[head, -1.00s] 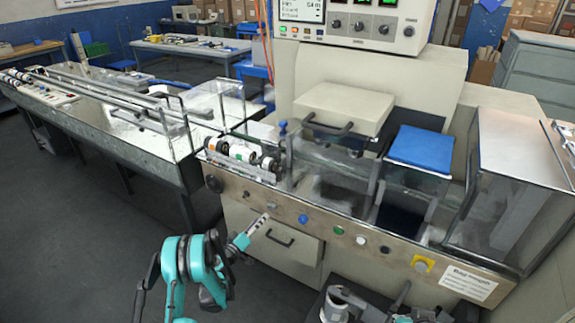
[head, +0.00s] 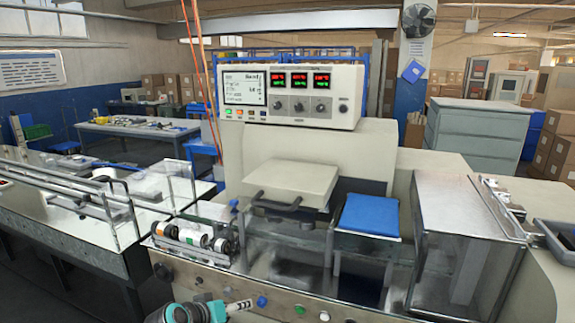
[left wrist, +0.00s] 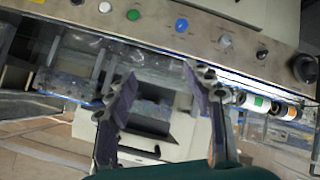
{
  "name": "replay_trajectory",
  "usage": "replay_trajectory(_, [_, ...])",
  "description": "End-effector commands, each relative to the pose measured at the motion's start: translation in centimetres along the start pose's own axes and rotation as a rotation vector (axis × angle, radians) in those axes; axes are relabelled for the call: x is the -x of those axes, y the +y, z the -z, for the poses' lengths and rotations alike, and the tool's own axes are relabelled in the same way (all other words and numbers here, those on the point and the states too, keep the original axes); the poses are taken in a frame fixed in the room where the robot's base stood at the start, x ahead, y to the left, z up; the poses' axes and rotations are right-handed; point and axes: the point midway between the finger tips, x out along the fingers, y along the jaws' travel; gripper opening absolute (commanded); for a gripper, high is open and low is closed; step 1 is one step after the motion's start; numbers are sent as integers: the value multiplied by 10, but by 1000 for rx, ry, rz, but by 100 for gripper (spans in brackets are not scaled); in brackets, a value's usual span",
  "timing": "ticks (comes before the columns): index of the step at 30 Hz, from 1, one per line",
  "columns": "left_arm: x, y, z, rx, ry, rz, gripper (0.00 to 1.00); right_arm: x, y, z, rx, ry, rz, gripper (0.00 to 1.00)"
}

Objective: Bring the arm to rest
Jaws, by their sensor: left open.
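My left gripper (head: 240,305) shows at the bottom of the head view, in front of the wrapper's front panel and just left of the blue button (head: 261,301). In the left wrist view the gripper (left wrist: 160,85) has its two dark fingers spread apart with nothing between them. My right gripper is out of view.
A conveyor (head: 60,215) lies to the left. Cabinets (head: 475,140) stand behind at right.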

Motion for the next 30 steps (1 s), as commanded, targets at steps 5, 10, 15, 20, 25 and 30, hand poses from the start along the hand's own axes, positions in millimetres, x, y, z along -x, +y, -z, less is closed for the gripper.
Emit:
replay_trajectory(5, [64,11,-54,-76,-85,113,52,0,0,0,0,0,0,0])
replay_trajectory(10, [116,3,-108,-144,-147,231,52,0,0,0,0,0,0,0])
replay_trajectory(15, [149,-12,-149,-193,-181,326,52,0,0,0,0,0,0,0])
replay_trajectory(20, [163,-21,-165,-215,-193,370,52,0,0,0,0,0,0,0])
replay_trajectory(25, [165,-23,-167,-218,-194,378,52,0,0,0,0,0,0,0])
replay_trajectory(30, [164,-22,-167,-218,-194,377,52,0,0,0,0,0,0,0])
